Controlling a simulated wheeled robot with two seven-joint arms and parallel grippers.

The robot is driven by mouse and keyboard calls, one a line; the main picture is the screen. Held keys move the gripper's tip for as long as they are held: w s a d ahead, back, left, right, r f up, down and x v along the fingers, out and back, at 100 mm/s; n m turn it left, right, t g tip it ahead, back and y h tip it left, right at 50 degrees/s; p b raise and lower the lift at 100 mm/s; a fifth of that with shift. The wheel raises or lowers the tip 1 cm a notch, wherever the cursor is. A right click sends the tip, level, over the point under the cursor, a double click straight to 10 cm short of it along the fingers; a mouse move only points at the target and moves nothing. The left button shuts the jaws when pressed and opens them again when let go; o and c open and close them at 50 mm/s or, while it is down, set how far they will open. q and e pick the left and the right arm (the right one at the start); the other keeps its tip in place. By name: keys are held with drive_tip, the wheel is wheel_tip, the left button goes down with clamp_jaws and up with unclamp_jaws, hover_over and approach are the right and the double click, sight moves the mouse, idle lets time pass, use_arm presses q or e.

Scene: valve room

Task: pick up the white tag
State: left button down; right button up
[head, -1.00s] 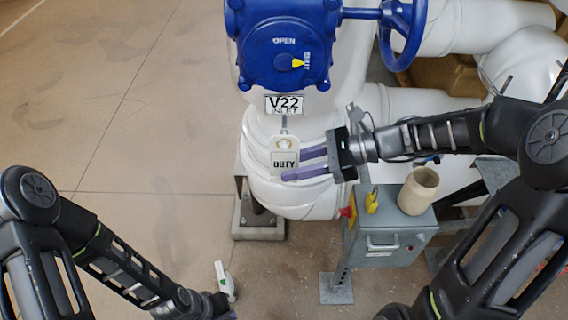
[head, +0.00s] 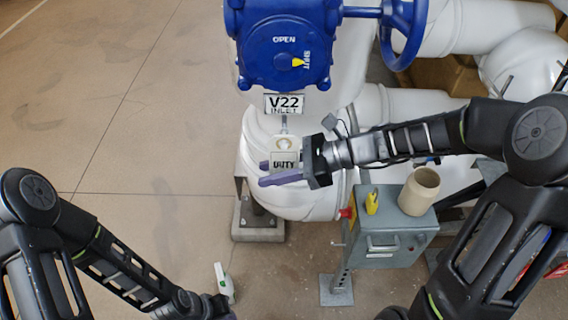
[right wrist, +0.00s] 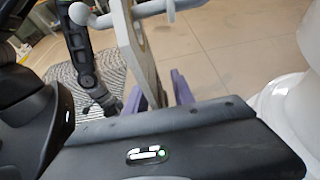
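The white tag (head: 285,158), marked "DUTY", hangs below the "V22 INLET" plate (head: 284,104) on the blue valve. My right gripper (head: 277,172) reaches it from the right, with purple fingers. In the head view one finger passes below the lettering in front and the other is mostly hidden behind the tag. In the right wrist view the tag (right wrist: 146,65) is seen edge-on between the two spread fingers (right wrist: 158,92), with a gap on the right side. My left gripper is low at the bottom edge, mostly cut off.
A blue valve (head: 285,45) with handwheel (head: 405,25) is above the tag, and white pipes are behind. A grey box (head: 392,242) on a stand carries a beige cup (head: 419,190) and a yellow item (head: 371,202). A white-green object (head: 224,283) is beside my left gripper. Open floor lies left.

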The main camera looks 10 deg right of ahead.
clamp_jaws()
use_arm(q)
drive_tip(key=shift+r, duration=0.25)
use_arm(e)
drive_tip(key=shift+r, duration=0.25)
idle(0.4)
